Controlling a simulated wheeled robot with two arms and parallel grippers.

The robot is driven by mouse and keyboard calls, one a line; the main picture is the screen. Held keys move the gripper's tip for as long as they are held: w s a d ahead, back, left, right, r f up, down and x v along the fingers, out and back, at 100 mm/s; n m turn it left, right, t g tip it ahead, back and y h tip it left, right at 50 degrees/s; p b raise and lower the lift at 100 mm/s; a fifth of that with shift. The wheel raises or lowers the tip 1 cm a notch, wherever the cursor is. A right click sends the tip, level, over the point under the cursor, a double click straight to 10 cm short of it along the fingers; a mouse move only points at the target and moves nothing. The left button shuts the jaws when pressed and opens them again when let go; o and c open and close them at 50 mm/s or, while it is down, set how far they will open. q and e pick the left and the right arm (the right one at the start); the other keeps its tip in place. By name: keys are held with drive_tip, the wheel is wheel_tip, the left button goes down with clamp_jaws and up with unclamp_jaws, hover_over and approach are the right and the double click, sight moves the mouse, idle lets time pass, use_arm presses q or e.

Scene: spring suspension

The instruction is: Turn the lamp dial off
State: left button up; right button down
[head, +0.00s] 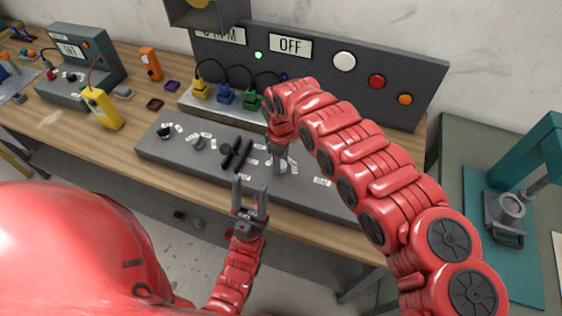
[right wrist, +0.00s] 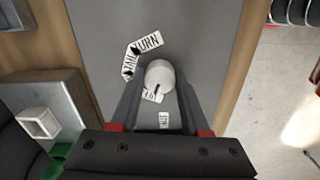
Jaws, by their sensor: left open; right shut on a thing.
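The pale round dial (right wrist: 160,73) with a dark pointer line sits on the grey control panel (right wrist: 105,25), between the fingertips of my right gripper (right wrist: 158,90). In the head view my right gripper (head: 278,162) reaches down onto the panel (head: 325,199) near its right part and is shut on this dial, which it partly hides. White labels (right wrist: 148,42), one reading TURN, lie around the dial. My left gripper (head: 250,200) is open and empty, in front of the panel's near edge. I cannot tell which label names the lamp.
Behind the panel stands a grey console with an OFF display (head: 291,45), a lit green lamp (head: 258,55), and white, red and orange buttons. Coloured plugs (head: 226,94) sit in front of it. A yellow meter (head: 103,108) stands left; a teal press (head: 530,165) stands right.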

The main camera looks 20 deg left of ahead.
drive_tip(key=shift+c, duration=1.9)
unclamp_jaws()
drive_tip(key=shift+w+r, duration=0.1)
drive_tip(key=shift+r, duration=0.25)
wheel_tip(320, 180, up, 17)
drive_tip(key=b, duration=0.5)
drive_tip(key=shift+f, duration=0.15)
